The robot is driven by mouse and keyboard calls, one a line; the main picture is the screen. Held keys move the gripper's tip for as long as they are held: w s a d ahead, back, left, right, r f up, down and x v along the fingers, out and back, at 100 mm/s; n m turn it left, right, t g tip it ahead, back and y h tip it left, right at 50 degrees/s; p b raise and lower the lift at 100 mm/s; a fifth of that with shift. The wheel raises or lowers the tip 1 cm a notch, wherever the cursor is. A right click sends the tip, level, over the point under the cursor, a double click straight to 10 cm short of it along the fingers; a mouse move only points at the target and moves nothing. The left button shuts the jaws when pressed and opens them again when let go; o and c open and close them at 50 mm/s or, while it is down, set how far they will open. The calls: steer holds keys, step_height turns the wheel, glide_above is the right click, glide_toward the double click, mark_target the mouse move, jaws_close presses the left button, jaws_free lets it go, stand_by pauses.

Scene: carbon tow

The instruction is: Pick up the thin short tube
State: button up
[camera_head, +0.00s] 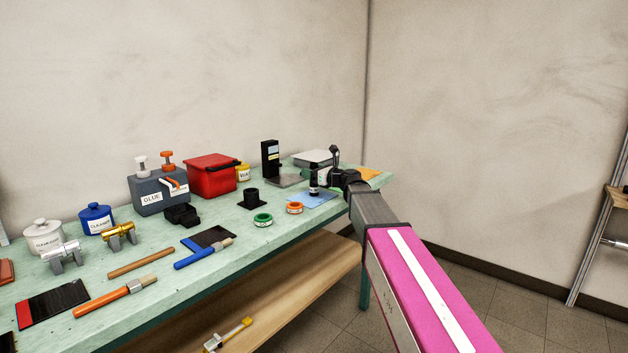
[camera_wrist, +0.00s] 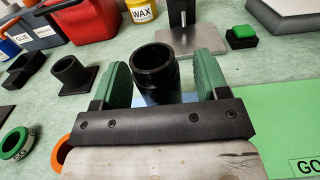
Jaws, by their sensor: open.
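A short black tube (camera_wrist: 155,75) with an open top stands upright on a blue mat; the head view shows it too (camera_head: 314,182). My gripper (camera_wrist: 163,85) is open, with one green-padded finger on each side of the tube. A gap shows between the tube and the right finger; the left finger looks closer, and I cannot tell whether it touches. The gripper bar hides the tube's lower part. A second short black tube on a flat square base (camera_head: 251,197) stands to the left; it is also in the wrist view (camera_wrist: 70,75).
Green (camera_head: 263,219) and orange (camera_head: 295,208) tape rolls lie left of the gripper. A red box (camera_head: 211,177), a yellow wax tub (camera_wrist: 142,10) and a grey plate with a black upright (camera_wrist: 185,40) stand behind. A green sheet (camera_wrist: 285,115) lies to the right.

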steer(key=shift+w+a, duration=0.4)
steer(key=shift+a, duration=0.1)
steer(key=shift+c, duration=0.4)
steer(key=c, duration=1)
steer(key=shift+o, duration=0.2)
steer(key=shift+r, duration=0.2)
